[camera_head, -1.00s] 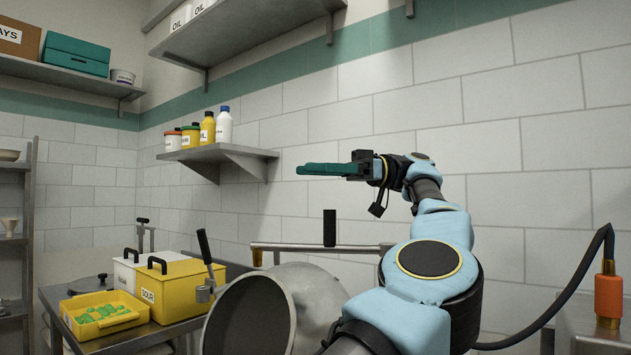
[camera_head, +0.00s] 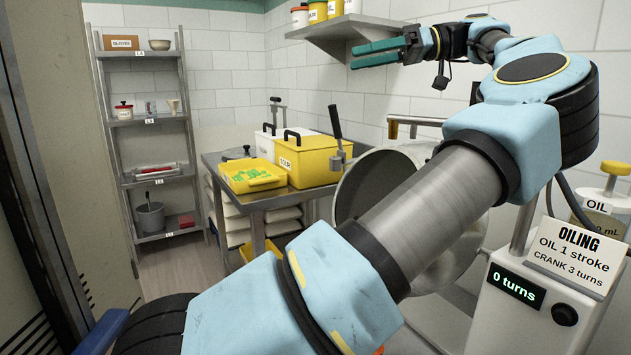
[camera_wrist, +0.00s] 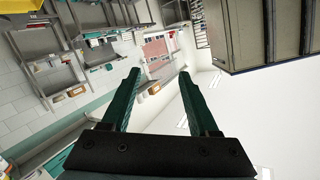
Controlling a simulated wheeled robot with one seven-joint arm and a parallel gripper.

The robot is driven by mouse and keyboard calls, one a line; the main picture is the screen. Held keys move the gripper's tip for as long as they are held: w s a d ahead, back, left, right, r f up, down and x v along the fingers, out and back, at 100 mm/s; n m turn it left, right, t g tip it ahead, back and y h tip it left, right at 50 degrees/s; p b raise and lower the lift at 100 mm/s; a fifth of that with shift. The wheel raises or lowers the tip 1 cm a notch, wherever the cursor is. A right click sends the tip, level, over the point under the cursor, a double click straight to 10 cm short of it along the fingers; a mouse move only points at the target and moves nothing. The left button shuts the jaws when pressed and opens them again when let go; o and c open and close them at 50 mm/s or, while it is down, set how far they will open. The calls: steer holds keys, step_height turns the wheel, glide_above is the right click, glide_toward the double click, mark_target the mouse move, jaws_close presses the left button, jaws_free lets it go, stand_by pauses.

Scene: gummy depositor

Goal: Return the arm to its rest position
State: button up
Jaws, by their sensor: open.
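My gripper (camera_head: 378,53) is at the upper middle of the head view, raised in front of the tiled wall and just below the small wall shelf as seen there. Its green fingers point left. In the wrist view the two fingers of my gripper (camera_wrist: 158,80) stand apart with nothing between them. My arm stretches from the bottom left of the head view up to the right, bent at the elbow, and hides part of the steel drum.
A steel drum (camera_head: 372,186) stands behind my forearm. A steel table (camera_head: 262,196) holds a yellow tray (camera_head: 253,182) of green gummies and a yellow SOUR bin (camera_head: 310,165). A machine (camera_head: 522,325) showing "0 turns" and an oil bottle (camera_head: 601,217) are at right. A shelf rack (camera_head: 155,125) stands at left.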

steer(key=w+a+f+m+g+h, duration=0.1)
steer(key=w+a+f+m+h, duration=0.2)
steer(key=a+f, duration=0.75)
steer(key=w+a+f+m+g+h, duration=0.1)
steer(key=w+a+f+m+h, duration=0.15)
steer(key=a+f, duration=0.8)
steer(key=s+a+f+m+h, duration=0.3)
steer(key=s+a+f+h, duration=0.1)
steer(key=a+f, duration=0.25)
steer(key=s+d+f+m+t+h, duration=0.1)
steer(key=s+d+f+m+h, duration=0.2)
steer(key=s, duration=0.5)
steer(key=s+d+f+m+t+h, duration=0.2)
steer(key=s+d+f, duration=0.4)
steer(key=s, duration=0.3)
steer(key=shift+d+m+t+h+p, duration=0.3)
steer(key=shift+d+m+h+p, duration=0.15)
steer(key=shift+m+h, duration=0.2)
